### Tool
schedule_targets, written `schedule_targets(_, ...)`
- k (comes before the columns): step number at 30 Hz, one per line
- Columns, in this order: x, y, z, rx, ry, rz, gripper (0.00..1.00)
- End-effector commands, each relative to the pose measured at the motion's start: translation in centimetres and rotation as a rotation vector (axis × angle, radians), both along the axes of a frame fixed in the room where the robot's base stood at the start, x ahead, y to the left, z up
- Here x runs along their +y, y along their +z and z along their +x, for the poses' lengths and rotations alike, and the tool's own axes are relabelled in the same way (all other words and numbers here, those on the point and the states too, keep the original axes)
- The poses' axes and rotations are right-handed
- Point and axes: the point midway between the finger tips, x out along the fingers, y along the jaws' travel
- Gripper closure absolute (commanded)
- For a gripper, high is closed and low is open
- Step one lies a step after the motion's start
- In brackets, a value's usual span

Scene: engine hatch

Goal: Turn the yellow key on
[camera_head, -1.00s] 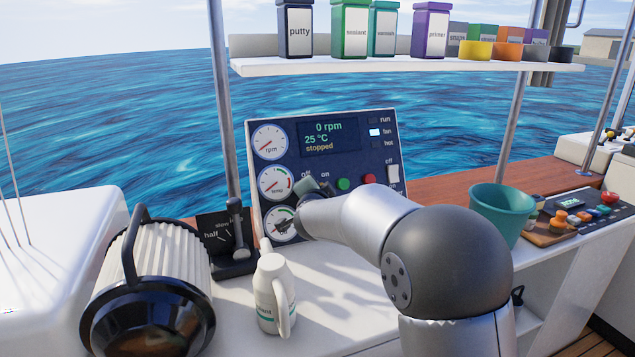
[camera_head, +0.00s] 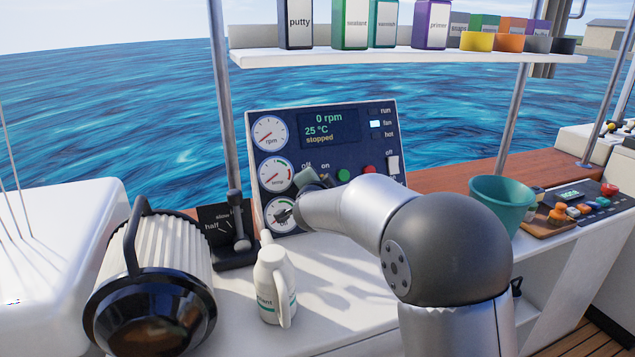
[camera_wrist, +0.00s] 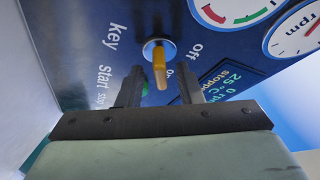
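The yellow key (camera_wrist: 159,66) sticks out of its round socket on the dark blue panel, near the words "key" and "off" in the wrist view. My gripper (camera_wrist: 160,88) has its two dark fingers spread apart, with the key in the gap between them. In the head view my gripper (camera_head: 312,181) is at the panel (camera_head: 352,160) and hides the key. The panel screen (camera_head: 329,129) reads 0 rpm, 25 °C, stopped.
A green button (camera_head: 343,175) and a red button (camera_head: 370,170) sit right of my gripper. Gauges (camera_head: 275,174) line the panel's left side. A throttle lever (camera_head: 238,225), a white jug (camera_head: 273,285) and a ribbed lamp-like unit (camera_head: 155,270) stand nearby. A teal bucket (camera_head: 502,205) stands right.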

Motion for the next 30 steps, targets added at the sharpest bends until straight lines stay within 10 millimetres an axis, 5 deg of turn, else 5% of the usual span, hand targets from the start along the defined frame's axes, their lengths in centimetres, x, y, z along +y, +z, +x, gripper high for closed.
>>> schedule_targets(13, -0.1, 1.3, -6.4, 0.0, 0.002, 0.0, 0.67)
schedule_targets(30, -0.2, 1.4, -7.1, 0.0, 0.0, 0.001, 0.67)
